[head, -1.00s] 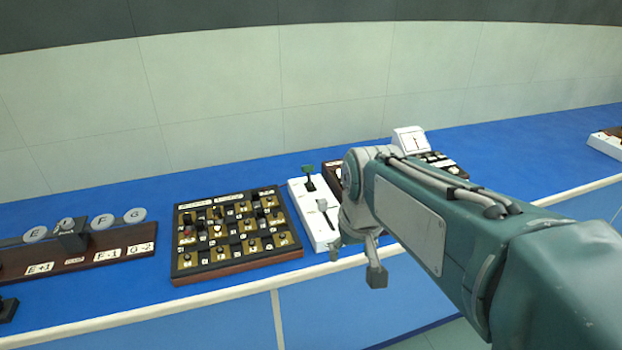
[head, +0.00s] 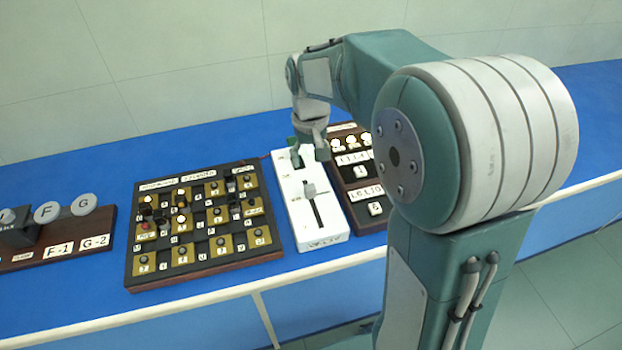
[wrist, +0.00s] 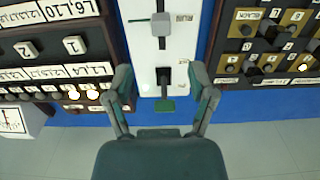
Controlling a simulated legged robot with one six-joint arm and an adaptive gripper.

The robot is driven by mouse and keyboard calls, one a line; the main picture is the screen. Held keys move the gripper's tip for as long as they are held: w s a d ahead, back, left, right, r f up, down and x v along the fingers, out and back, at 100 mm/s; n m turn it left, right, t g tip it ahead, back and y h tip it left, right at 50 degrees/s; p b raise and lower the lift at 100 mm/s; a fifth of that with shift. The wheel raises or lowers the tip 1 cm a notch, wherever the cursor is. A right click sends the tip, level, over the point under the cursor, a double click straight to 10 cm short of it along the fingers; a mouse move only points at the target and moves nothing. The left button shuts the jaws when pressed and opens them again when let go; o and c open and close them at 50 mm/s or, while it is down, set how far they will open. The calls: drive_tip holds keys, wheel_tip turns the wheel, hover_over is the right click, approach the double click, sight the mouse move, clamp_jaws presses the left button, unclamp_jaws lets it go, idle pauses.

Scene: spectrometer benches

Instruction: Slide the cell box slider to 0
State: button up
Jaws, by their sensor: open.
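The white slider box (head: 300,225) stands upright-on to the bench, with a grey slider knob (head: 309,190) in its front slot. In the wrist view the grey knob (wrist: 161,24) is at the top, beyond my fingertips. In the head view my gripper (head: 310,148) is over that far end and partly hides the green handle.
A dark board with several knobs (head: 132,264) stands close on the left of the white box. A dark panel with white buttons (head: 369,217) stands close on its right. A wooden board with round F and G discs (head: 64,212) is at far left. Blue bench is clear behind.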

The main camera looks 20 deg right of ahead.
sight(310, 186)
wheel_tip(310, 186, down, 10)
drive_tip(key=shift+d, duration=0.1)
drive_tip(key=shift+a, duration=0.2)
drive_tip(key=shift+a, duration=0.1)
drive_tip(key=c, duration=0.9)
clamp_jaws()
